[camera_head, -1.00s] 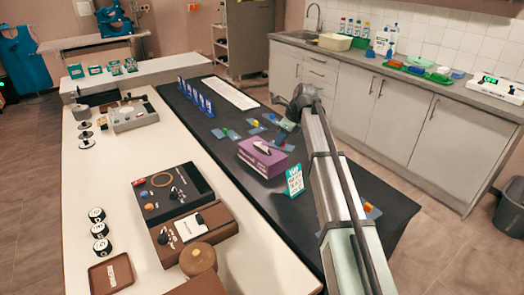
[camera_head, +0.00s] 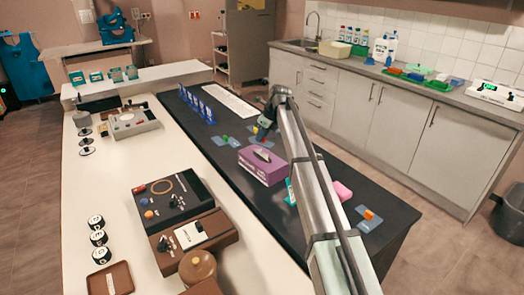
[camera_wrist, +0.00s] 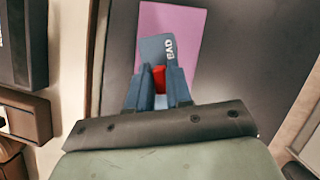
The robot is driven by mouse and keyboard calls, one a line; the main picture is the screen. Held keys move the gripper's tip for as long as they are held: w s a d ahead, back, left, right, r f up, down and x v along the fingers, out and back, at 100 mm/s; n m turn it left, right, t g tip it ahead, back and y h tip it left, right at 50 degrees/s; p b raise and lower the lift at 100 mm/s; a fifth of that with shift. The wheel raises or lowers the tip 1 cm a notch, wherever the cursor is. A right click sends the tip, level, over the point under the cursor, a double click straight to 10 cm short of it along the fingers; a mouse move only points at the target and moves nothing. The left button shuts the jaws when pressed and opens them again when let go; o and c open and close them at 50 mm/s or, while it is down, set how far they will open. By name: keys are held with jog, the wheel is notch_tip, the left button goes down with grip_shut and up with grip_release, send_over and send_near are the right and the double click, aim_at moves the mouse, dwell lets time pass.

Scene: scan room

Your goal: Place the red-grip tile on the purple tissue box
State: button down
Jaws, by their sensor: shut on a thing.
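My gripper (camera_wrist: 158,88) is shut on the red grip (camera_wrist: 159,76) of a blue-grey tile (camera_wrist: 153,50) with white lettering. The purple tissue box (camera_wrist: 185,22) lies behind and below the tile in the wrist view, and the tile overlaps it there. In the head view the purple tissue box (camera_head: 255,170) stands on the dark bench top, with a pale tissue slot on top. My gripper (camera_head: 264,133) is just beyond and above the box there. The held tile is mostly hidden by the gripper in that view. How high it is above the box I cannot tell.
A teal sign (camera_head: 290,191) stands in front of the box, partly behind my arm. A pink item (camera_head: 342,191) and an orange-grip tile (camera_head: 369,215) lie to the right. A tile with a green grip (camera_head: 224,139) lies behind the box. Blue stands (camera_head: 195,103) line the far left.

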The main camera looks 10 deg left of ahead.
aim_at(264, 144)
jog(key=shift+f, duration=3.25)
jog(key=c, duration=1)
grip_release()
jog(key=shift+f, duration=0.1)
jog(key=shift+c, duration=0.2)
jog(key=v, duration=1.2)
jog(key=shift+s+d, duration=0.1)
